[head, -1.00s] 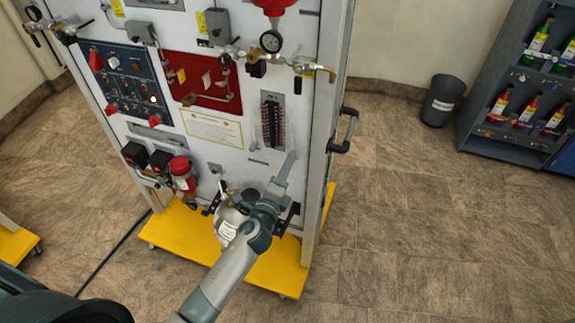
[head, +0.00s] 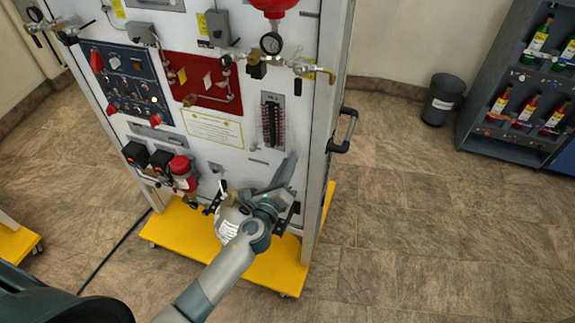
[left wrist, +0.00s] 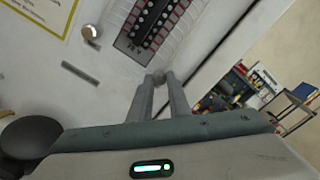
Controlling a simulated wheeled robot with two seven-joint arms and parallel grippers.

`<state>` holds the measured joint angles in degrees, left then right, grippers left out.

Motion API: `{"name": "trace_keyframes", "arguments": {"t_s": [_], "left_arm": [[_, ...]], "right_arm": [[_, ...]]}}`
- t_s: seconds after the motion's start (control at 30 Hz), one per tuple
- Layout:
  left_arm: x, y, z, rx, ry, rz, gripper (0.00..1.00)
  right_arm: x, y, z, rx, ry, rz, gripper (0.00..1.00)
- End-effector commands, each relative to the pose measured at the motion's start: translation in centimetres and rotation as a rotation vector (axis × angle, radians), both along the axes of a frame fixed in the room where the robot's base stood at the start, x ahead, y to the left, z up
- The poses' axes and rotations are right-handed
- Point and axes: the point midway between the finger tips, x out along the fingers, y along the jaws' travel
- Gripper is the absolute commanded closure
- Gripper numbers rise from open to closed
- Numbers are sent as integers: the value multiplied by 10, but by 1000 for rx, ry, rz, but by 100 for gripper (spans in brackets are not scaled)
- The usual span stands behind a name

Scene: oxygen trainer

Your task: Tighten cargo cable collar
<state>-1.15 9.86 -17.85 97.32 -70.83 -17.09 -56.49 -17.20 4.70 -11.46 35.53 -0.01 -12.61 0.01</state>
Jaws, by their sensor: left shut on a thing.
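My left gripper (head: 289,163) reaches up from the bottom of the head view to the white panel's lower right, below the black and red gauge strip. In the left wrist view, the two grey fingers (left wrist: 160,84) converge on a small round grey piece (left wrist: 157,76) at the panel face, just below the strip. The gripper is shut on this piece, which seems to be the collar; the fingers hide part of it. No cable can be made out there. In the head view, the gripper hides the piece. My right gripper is not in view.
The white panel (head: 261,170) stands on a yellow wheeled base (head: 270,270). A black side handle (head: 348,130) sticks out at its right edge. A gauge strip (head: 271,120) is above my gripper. A bin (head: 442,100) and bottle rack stand far right, with clear floor between.

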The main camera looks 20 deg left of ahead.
Motion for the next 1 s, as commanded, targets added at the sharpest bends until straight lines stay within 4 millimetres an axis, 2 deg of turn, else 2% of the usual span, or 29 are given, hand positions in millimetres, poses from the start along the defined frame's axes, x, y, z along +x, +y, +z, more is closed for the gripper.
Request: {"name": "trace_keyframes", "arguments": {"t_s": [0.23, 0.27, 0.3, 0.33, 0.77, 1.0], "left_arm": [[-1, -1, -2, 1, 3, -1, 100], [-1, -1, -2, 0, 3, -1, 76], [-1, -1, -2, 0, 3, -1, 67], [-1, -1, -2, 0, 2, -1, 65], [-5, 0, -1, -1, 1, 0, 65], [-30, 1, -3, 1, 2, -1, 65]], "right_arm": [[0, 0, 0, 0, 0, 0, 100], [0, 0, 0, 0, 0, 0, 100], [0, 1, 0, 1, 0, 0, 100], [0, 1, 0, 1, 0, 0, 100], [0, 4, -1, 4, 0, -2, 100], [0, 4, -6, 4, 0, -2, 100]]}}
